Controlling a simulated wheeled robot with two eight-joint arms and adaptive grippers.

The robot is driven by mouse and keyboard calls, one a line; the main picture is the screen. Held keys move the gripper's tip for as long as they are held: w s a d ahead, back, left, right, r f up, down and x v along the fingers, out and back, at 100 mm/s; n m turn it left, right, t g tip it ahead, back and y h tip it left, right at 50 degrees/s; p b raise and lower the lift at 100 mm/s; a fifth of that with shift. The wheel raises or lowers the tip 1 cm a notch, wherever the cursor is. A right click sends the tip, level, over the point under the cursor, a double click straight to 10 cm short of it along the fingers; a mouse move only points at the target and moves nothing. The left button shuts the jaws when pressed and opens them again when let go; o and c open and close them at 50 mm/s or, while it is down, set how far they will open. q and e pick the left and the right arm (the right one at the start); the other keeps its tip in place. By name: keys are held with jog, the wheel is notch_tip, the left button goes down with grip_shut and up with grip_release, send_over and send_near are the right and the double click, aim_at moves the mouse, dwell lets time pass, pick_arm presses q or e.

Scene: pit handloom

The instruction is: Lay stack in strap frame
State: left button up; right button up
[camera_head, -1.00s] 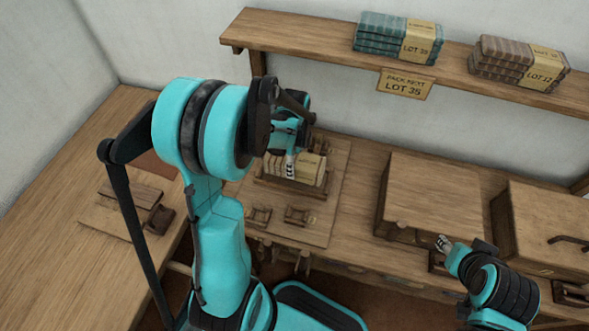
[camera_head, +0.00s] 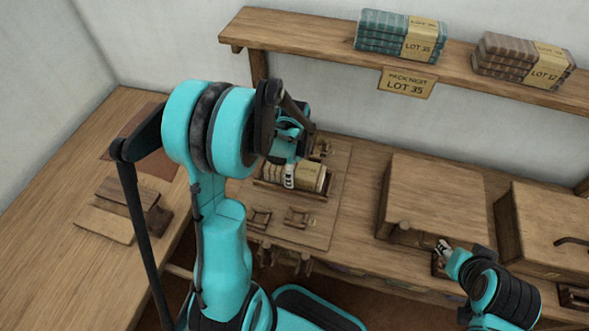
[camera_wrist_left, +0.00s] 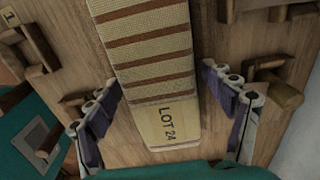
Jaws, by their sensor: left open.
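The stack (camera_head: 309,177) is a cream bundle with brown stripes and a tan "LOT 24" band. It lies low in the wooden strap frame (camera_head: 318,232) on the bench, near the frame's back rail, and its underside is hidden. In the left wrist view the stack (camera_wrist_left: 155,60) runs down the middle, over the wooden board (camera_wrist_left: 203,140). My left gripper (camera_head: 289,176) is over the stack. In the wrist view its open fingers (camera_wrist_left: 165,108) stand on both sides of the stack, with gaps. My right gripper (camera_head: 443,247) is by the drawer-like box, its jaws too small to judge.
A shelf holds a green stack (camera_head: 395,36) marked LOT 35 and a brown one (camera_head: 520,60) marked LOT 12. A sign (camera_head: 407,83) reads "PACK NEXT LOT 35". Wooden boxes (camera_head: 435,195) stand right of the frame. Small boards (camera_head: 115,208) lie on the left bench.

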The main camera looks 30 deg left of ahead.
pick_arm(q)
notch_tip(320, 180, up, 12)
jog(key=p, duration=0.5)
jog(key=s+d+r+n+t, duration=0.7)
jog(key=s+d+n, duration=0.3)
jog(key=n, duration=0.5)
jog(key=shift+s+d+r, duration=0.3)
jog(key=shift+s+r, duration=0.25)
jog(key=shift+r, duration=0.35)
